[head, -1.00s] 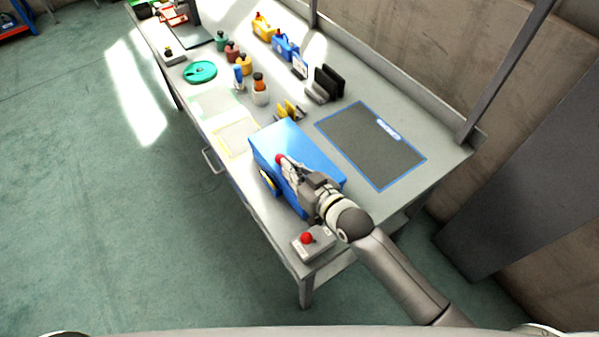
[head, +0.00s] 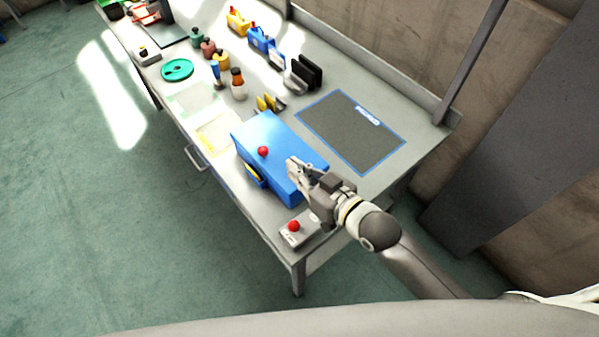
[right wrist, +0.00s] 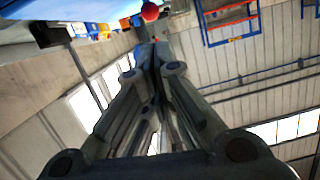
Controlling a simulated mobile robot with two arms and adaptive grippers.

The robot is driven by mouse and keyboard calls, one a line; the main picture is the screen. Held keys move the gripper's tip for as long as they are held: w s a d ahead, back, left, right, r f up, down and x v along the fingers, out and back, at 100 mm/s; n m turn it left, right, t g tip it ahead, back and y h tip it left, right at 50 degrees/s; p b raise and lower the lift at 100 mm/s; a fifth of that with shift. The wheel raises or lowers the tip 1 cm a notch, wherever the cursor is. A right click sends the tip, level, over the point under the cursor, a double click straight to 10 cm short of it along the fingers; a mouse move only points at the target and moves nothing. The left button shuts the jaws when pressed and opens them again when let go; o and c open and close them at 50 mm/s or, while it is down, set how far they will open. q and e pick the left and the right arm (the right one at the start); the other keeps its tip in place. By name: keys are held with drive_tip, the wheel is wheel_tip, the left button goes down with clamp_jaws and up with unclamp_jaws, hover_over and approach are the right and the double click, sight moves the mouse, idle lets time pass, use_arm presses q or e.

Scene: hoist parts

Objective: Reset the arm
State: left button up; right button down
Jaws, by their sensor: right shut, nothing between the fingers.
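My right gripper (head: 297,167) is shut and empty. In the head view it shows over the right part of the blue box (head: 270,136) on the workbench (head: 185,120). A red ball-shaped knob (head: 263,151) shows on the blue box, to the left of my fingertips and apart from them. In the right wrist view my closed fingers (right wrist: 152,50) point up the picture, with a red ball (right wrist: 150,11) just past the tips and a blue surface at the upper left. My left gripper is not in view.
A grey box with a red button (head: 293,226) sits at the bench's near corner. A dark blue-edged mat (head: 350,133) lies right of the blue box. A green ring (head: 177,70), bottles and small coloured blocks stand farther back. Open floor lies left.

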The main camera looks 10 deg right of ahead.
drive_tip(key=shift+s+d+r, duration=0.1)
drive_tip(key=shift+s+d, duration=0.1)
